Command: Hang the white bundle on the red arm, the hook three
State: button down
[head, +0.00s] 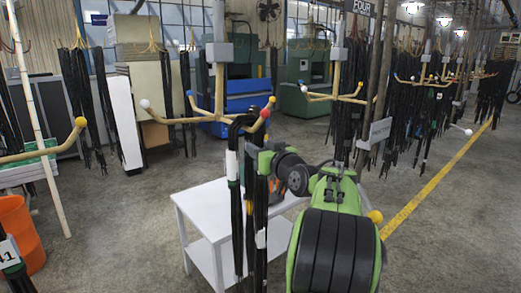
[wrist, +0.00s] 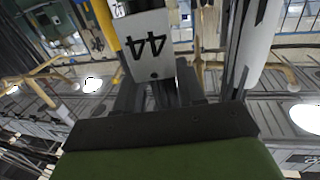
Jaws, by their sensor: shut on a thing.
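A hook stand (head: 219,75) stands near the middle of the head view, its yellow arms tipped with white, blue, yellow and red balls. The red-tipped arm (head: 265,113) points toward me. A dark hose bundle with a white band (head: 232,165) and a green band hangs below it, its top loop close to the red ball. A second dark strand with a white band (head: 261,238) hangs just right of it. My gripper (head: 258,152) is beside these hoses, shut on the white bundle; its jaws are partly hidden. Whether the loop rests on the red arm, I cannot tell.
A white table (head: 205,208) stands under and behind the hoses. An orange bin (head: 18,232) is at the left.

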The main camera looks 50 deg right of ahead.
jog(key=shift+r, duration=0.15)
jog(key=c, duration=0.7)
grip_release()
jog(key=shift+a, duration=0.1)
jog(key=shift+o, duration=0.6)
jog(key=shift+f, duration=0.25)
jog(key=b+v, duration=0.4)
jog(key=v, duration=1.1)
jog(key=shift+s+r, duration=0.2)
jog(key=shift+s, duration=0.15)
jog(key=shift+a, duration=0.1)
